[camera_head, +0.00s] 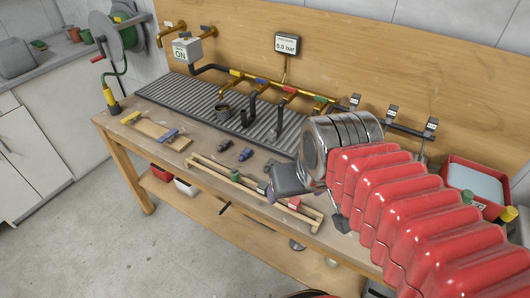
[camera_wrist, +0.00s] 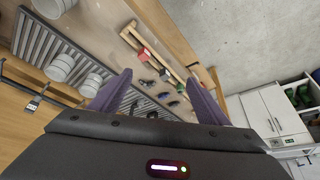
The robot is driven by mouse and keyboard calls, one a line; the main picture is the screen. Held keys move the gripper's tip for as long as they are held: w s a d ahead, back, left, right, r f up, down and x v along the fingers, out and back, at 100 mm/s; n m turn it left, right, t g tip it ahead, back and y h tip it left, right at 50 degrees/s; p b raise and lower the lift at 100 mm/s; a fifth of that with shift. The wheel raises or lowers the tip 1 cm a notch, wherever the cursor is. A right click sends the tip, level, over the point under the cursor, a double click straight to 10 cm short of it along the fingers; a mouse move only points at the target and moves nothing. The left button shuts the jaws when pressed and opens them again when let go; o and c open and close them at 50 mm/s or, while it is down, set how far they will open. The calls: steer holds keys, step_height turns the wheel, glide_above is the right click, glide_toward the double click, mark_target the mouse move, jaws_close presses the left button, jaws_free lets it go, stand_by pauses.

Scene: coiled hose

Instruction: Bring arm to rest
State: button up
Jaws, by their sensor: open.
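My gripper (camera_wrist: 158,100) shows in the wrist view with its two purple fingers spread wide apart and nothing between them. In the head view my red ribbed arm reaches in from the lower right, over the right part of the workbench (camera_head: 160,118). Its dark grey end is above the front of the bench, near a wooden rack (camera_head: 230,180) of small coloured fittings. The arm hides part of the bench and the rear panel. Whether the gripper touches anything is hard to tell, but the wrist view shows the bench some way beyond the fingers.
A ribbed drain grate (camera_head: 190,98) lies below brass taps and black hooked pipes (camera_head: 250,112). A hose reel (camera_head: 120,35) stands at the back left. A red bin (camera_head: 465,165) sits right of my arm. The floor (camera_head: 95,225) at front left is clear.

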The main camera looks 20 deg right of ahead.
steer(key=shift+s+a+r+n+t, duration=0.15)
steer(key=shift+s+a+n, duration=0.15)
steer(key=shift+a, duration=0.4)
steer(key=shift+s+a+r+n+t, duration=0.1)
steer(key=shift+s+a+n+t, duration=0.15)
steer(key=shift+a, duration=0.4)
